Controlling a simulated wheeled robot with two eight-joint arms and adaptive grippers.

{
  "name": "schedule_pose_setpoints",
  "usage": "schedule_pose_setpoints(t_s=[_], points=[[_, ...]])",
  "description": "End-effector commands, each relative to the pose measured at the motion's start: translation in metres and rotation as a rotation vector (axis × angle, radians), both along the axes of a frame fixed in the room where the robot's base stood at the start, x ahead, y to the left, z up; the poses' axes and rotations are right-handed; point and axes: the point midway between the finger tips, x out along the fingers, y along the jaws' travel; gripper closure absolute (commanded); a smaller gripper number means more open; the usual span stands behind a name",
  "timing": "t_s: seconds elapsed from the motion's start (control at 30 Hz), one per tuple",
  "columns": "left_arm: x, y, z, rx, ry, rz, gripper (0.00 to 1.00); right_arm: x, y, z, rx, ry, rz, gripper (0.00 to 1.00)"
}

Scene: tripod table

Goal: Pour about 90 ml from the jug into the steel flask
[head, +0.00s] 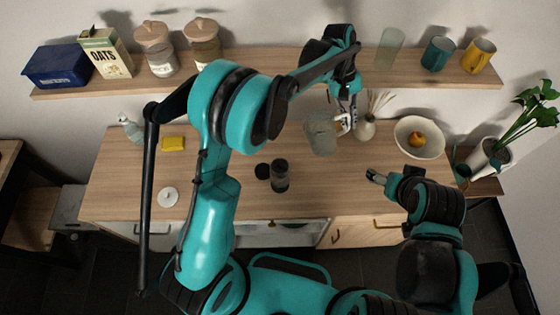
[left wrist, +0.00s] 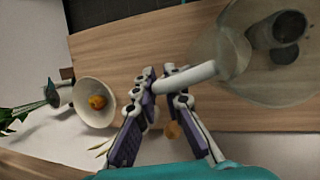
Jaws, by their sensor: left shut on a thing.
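The clear glass jug (head: 321,134) is left of my left gripper (head: 346,118) in the head view, over the back middle of the counter. My left gripper is shut on its pale bar-like handle. In the left wrist view the gripper (left wrist: 162,88) pinches the handle, and the jug (left wrist: 222,50) extends to the right. I cannot tell the liquid level. The dark grey steel flask (head: 280,177) stands upright on the counter, in front and left of the jug. It also shows in the left wrist view (left wrist: 288,27). My right gripper (head: 377,177) is empty, above the counter's front right.
A dark round disc (head: 262,170) lies beside the flask. A reed vase (head: 365,128) stands close to the left gripper, and a bowl with fruit (head: 418,138) is further right. A yellow sponge (head: 173,144) and spray bottle (head: 130,128) are left. A shelf (head: 275,66) runs behind.

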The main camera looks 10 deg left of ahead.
Motion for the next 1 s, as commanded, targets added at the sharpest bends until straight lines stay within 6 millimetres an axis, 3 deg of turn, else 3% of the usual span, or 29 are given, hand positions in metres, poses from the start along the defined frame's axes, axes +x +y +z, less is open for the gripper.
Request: schedule_pose_setpoints(t_s=[0.4,1.0], points=[[0.0076,-0.0114,0.0056,0.193,0.119,0.002,1.0,-0.0001,0.0,0.0072,0.0,0.0,0.0,0.23],[0.0077,-0.0117,0.0057,0.203,0.124,0.001,1.0,-0.0001,0.0,0.0074,0.0,0.0,0.0,0.23]])
